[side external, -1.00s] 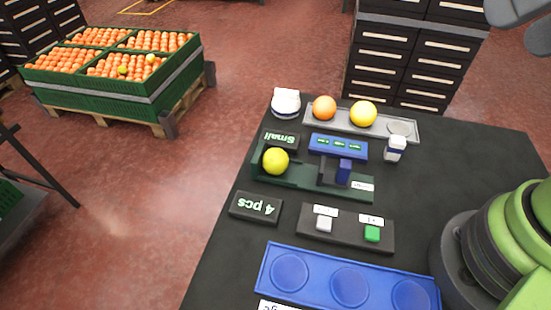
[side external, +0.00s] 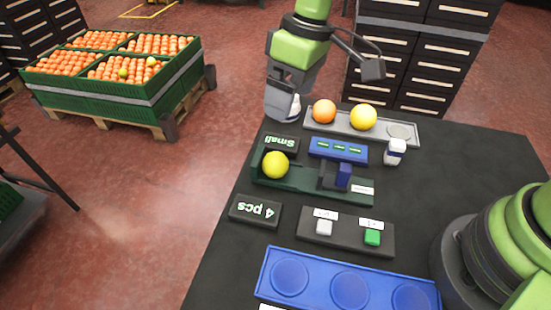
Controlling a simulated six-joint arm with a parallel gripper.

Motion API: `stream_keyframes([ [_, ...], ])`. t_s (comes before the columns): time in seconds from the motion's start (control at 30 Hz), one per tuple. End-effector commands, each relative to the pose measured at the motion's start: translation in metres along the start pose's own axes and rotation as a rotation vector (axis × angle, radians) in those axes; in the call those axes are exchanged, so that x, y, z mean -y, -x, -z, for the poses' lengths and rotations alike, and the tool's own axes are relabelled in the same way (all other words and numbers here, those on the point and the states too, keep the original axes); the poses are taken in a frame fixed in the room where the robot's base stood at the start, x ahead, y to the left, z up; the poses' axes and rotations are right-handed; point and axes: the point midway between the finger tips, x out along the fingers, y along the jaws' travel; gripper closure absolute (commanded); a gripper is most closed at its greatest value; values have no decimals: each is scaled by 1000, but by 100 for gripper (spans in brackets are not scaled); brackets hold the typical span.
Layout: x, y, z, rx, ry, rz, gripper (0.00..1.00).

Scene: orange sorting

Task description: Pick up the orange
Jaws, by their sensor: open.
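An orange (side external: 324,111) sits in the left part of a grey tray (side external: 343,126) at the back of the black table. A yellow-orange fruit (side external: 363,116) sits beside it, and the round recess at the tray's right end is empty. A yellow-green fruit (side external: 275,165) rests at the left end of a dark green holder (side external: 310,184). My gripper (side external: 284,103) is open and points down, left of the orange and apart from it in the picture. Its fingers overlap each other from this side, so the gap between them is hidden.
A white object (side external: 296,106) is mostly hidden behind my gripper. A small white bottle (side external: 396,150) stands right of a blue display (side external: 338,149). A button box (side external: 346,233) and a blue tray (side external: 330,280) with round recesses lie in front. Crates of oranges (side external: 120,75) stand on the floor.

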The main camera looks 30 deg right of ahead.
Motion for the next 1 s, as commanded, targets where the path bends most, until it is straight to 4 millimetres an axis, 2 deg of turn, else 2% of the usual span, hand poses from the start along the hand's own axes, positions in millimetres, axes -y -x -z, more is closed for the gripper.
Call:
stream_keyframes([
  [0.03, 2, -16, 2, 23, 29, 7, 16],
  [0.1, 4, -30, 4, 42, 60, 12, 16],
  [0.43, 6, -76, 2, 62, 90, 18, 16],
  [0.67, 4, -95, 1, 60, 88, 17, 16],
  [0.9, 0, -131, -6, 62, 87, 17, 16],
  [1.0, 0, -139, -6, 59, 86, 15, 16],
])
